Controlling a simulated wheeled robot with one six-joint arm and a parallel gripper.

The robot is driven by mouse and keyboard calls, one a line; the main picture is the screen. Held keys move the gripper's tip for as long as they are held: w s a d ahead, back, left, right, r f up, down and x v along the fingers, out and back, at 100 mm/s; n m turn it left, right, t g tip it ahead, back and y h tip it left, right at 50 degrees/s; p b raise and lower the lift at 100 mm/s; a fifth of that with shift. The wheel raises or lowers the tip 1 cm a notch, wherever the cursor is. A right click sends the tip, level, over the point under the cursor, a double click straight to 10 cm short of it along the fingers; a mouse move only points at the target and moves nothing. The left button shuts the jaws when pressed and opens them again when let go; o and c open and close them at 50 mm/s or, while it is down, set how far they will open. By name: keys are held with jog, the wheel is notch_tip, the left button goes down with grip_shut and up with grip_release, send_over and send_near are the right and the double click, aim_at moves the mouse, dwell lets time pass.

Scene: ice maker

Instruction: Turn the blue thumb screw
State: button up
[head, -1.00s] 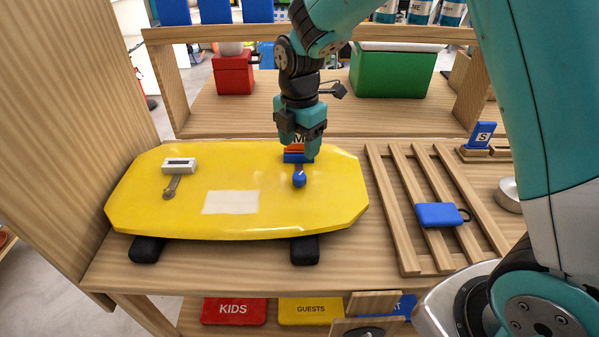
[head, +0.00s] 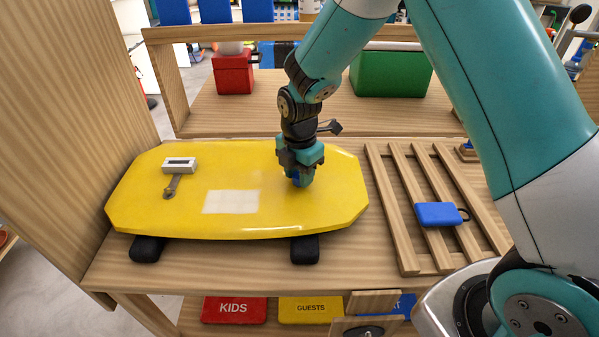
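A yellow board (head: 265,208) lies on black feet on the wooden bench. My gripper (head: 299,178) points down over the right part of the board, at the place of the blue thumb screw. Only a bit of blue (head: 297,174) shows between and below the fingers; the rest of the screw is hidden by my gripper. I cannot tell whether the fingers are closed on it. A grey screw with a white block (head: 179,166) is on the left part of the board.
A slatted wooden rack (head: 405,205) with a blue tag (head: 438,214) lies right of the board. A red box (head: 234,74) and a green box (head: 390,72) stand on the shelf behind. Red KIDS (head: 234,310) and yellow GUESTS (head: 311,310) items are below the front edge.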

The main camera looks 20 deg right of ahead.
jog(key=shift+c, duration=1.3)
